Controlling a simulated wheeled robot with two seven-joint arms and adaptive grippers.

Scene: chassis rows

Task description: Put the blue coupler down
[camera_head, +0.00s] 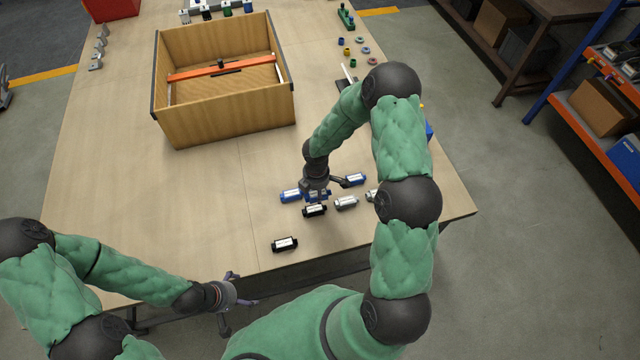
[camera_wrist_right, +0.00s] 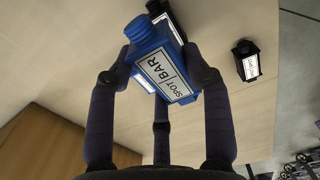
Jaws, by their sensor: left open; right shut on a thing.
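My right gripper (camera_head: 318,192) is low over the table (camera_head: 205,215), in the row of couplers. In the right wrist view its fingers (camera_wrist_right: 160,80) are shut on a blue coupler (camera_wrist_right: 165,68) with a white label. In the head view a blue coupler (camera_head: 290,196) sticks out to the left of this gripper, and the gripper hides the rest of it. I cannot tell whether the held coupler touches the table. Another blue coupler (camera_head: 355,179) lies just right of the gripper. My left gripper (camera_head: 228,291) is open and empty off the table's front edge.
A black coupler (camera_head: 315,210) lies close in front of the right gripper, a silver one (camera_head: 346,202) to its right. Another black coupler (camera_head: 285,244) lies nearer the front edge. A wooden crate (camera_head: 185,126) stands behind.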

